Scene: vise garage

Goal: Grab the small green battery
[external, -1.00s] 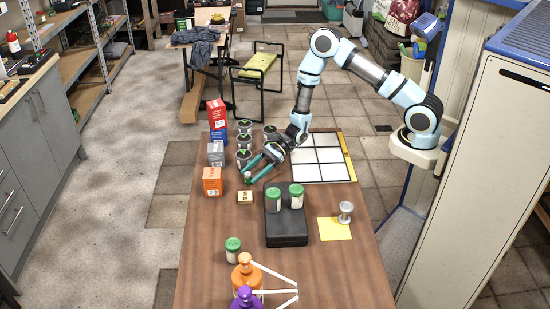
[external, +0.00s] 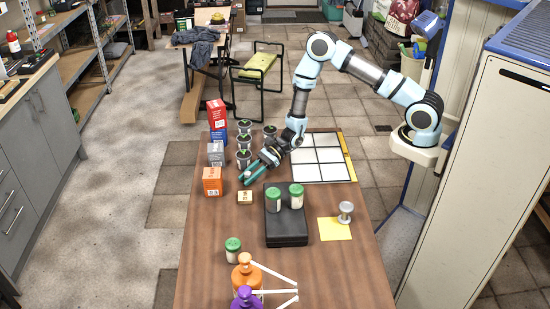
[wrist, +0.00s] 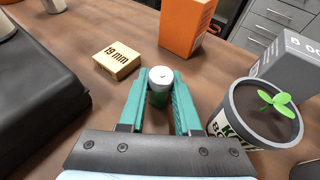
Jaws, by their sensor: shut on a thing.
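The small green battery (wrist: 158,92), with a white-silver top, stands between the teal fingers of my gripper (wrist: 159,88) in the wrist view. The fingers are shut on it from both sides. In the external view my gripper (external: 252,175) reaches low over the table at the left, and the battery is mostly hidden there by the fingers. It looks upright, at or close to the table top; I cannot tell whether it touches the wood.
A potted plant tin (wrist: 255,112) stands close to my gripper's right in the wrist view. A "19 mm" wooden block (wrist: 116,60), an orange box (wrist: 187,25) and a grey box (wrist: 290,62) stand nearby. A black case (external: 286,228) bears two green-lidded jars. The tiled panel (external: 318,160) lies behind.

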